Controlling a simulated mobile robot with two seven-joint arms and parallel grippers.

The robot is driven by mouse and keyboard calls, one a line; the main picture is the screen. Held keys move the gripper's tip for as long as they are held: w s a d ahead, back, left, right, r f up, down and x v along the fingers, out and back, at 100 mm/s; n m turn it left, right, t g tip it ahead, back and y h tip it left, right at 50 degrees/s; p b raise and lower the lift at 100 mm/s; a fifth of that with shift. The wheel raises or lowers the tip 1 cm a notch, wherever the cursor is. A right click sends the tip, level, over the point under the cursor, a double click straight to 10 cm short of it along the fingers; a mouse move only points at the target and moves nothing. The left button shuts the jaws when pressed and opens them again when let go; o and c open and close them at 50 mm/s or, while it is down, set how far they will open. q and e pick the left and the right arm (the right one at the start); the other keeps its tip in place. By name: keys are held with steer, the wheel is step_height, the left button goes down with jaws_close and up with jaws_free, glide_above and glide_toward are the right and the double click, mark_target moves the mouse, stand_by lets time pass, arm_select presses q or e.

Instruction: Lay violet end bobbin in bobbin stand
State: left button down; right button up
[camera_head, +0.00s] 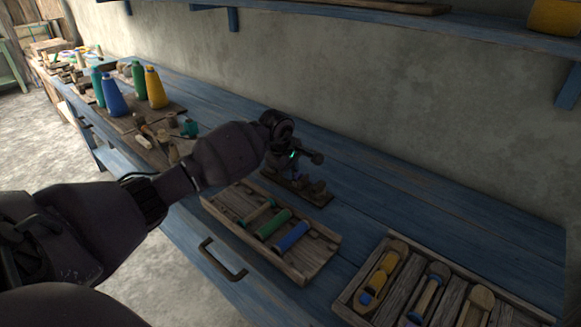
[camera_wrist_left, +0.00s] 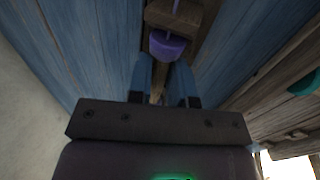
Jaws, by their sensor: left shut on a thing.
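My left gripper (camera_head: 291,170) is over a small dark wooden device (camera_head: 318,194) on the blue bench, behind the tray. In the left wrist view its two blue fingers (camera_wrist_left: 163,75) are close to a violet bobbin (camera_wrist_left: 167,45), which shows at their tips in front of a wooden block (camera_wrist_left: 174,18). The gripper is shut on the violet bobbin. I cannot tell whether the bobbin touches the block. A shallow wooden tray (camera_head: 323,257), which looks like the bobbin stand, holds green bobbins (camera_head: 273,223) and a blue bobbin (camera_head: 292,236) lying side by side. My right gripper is not in view.
A second wooden tray (camera_head: 349,300) with shuttles is at the lower right. Blue, green and yellow cones (camera_head: 113,96) stand on a board at the left. A wall shelf (camera_head: 400,20) runs above. The bench (camera_head: 430,205) is clear behind the trays.

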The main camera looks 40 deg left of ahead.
arm_select(q)
steer(key=shift+r, duration=0.1)
steer(key=c, duration=1)
jaws_free()
steer(key=shift+o, duration=0.2)
steer(key=shift+s+r, duration=0.1)
steer(key=shift+r, duration=0.35)
steer(key=p+v, duration=0.2)
steer(key=v, duration=0.8)
steer(key=shift+f, duration=0.15)
